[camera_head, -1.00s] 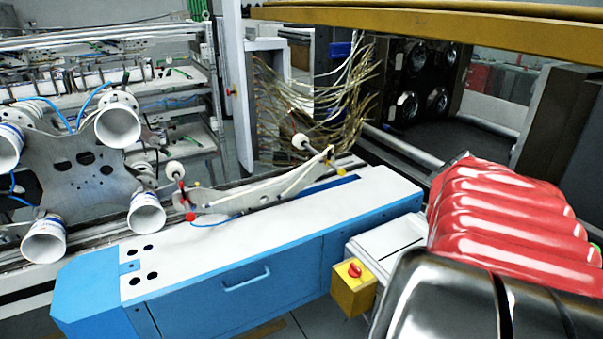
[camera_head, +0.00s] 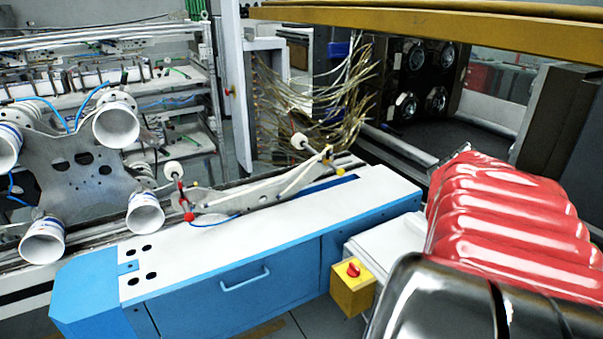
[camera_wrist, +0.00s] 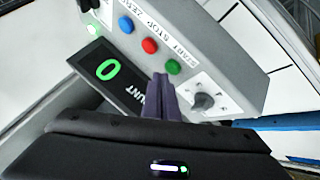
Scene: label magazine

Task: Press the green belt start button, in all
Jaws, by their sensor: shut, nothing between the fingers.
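The green button (camera_wrist: 173,67) is round and sits on a grey control panel (camera_wrist: 215,52), in a row with a red button (camera_wrist: 150,45) and a blue button (camera_wrist: 126,24). A label strip beside the row reads START, STOP, ZERO. My gripper (camera_wrist: 162,78) shows as dark purple fingers, closed together and empty. In the wrist view its tips are just below and left of the green button; I cannot tell whether they touch it. The count display (camera_wrist: 107,69) shows a green 0. My gripper and the button are not seen in the head view.
A grey knob (camera_wrist: 203,101) sits on the panel right of the fingers, close to them. A green lamp (camera_wrist: 92,29) glows at the left. In the head view, a yellow box with a red knob (camera_head: 353,288) stands beside the white-topped blue cabinet (camera_head: 275,229).

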